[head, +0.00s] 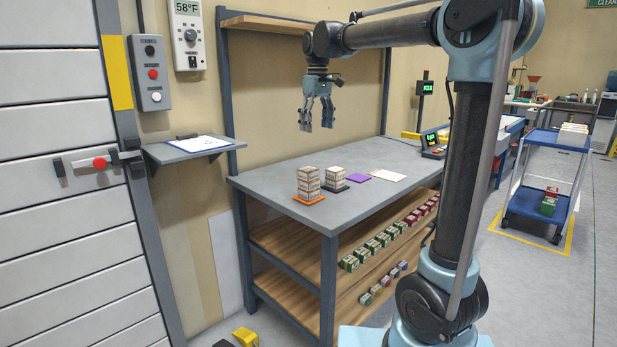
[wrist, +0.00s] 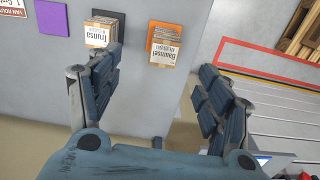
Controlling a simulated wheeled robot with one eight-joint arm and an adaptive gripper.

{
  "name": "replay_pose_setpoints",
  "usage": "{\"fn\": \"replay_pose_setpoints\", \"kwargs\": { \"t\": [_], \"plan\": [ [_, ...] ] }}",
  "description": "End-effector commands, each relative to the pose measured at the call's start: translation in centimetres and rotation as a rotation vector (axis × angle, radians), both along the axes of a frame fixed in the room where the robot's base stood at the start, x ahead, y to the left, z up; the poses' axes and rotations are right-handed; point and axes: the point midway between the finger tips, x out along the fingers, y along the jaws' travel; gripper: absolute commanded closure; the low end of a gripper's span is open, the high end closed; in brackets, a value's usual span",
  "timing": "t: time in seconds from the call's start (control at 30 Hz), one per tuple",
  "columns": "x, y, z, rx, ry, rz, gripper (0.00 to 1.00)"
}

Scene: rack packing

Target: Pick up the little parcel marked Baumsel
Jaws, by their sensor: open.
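The parcel marked Baumsel (wrist: 162,55) shows in the wrist view, its white label facing up, over an orange mat (wrist: 178,28). In the head view a stack of small pale parcels (head: 308,180) stands on the orange mat (head: 309,200) near the table's front left. A parcel marked Trunsa (wrist: 98,36) lies over a black mat beside it; that shorter stack (head: 335,177) shows in the head view too. My gripper (head: 316,125) is open and empty, pointing down, above the grey table and clear of both stacks. In the wrist view its fingers (wrist: 160,72) are spread wide apart.
A purple square (head: 358,175) and a white sheet (head: 387,174) lie flat right of the stacks on the grey table (head: 270,187). A wooden shelf (head: 265,24) runs above the table. A blue cart (head: 548,170) stands at right.

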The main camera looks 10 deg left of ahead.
Motion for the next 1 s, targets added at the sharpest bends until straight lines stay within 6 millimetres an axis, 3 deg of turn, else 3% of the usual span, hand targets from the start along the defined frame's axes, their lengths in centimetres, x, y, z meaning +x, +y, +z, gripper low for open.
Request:
{"fn": "replay_pose_setpoints", "kwargs": {
  "t": [0.1, 0.33, 0.8, 1.0],
  "plan": [
    [0.7, 2.2, 0.5, -0.004, 0.007, 0.037, 0.28],
    [1.0, 3.2, -0.3, -0.006, 0.01, 0.055, 0.28],
    [1.0, 3.1, -8.4, -0.006, 0.01, 0.054, 0.28],
    [1.0, 3.1, -10.9, -0.006, 0.01, 0.054, 0.28]
  ]
}}
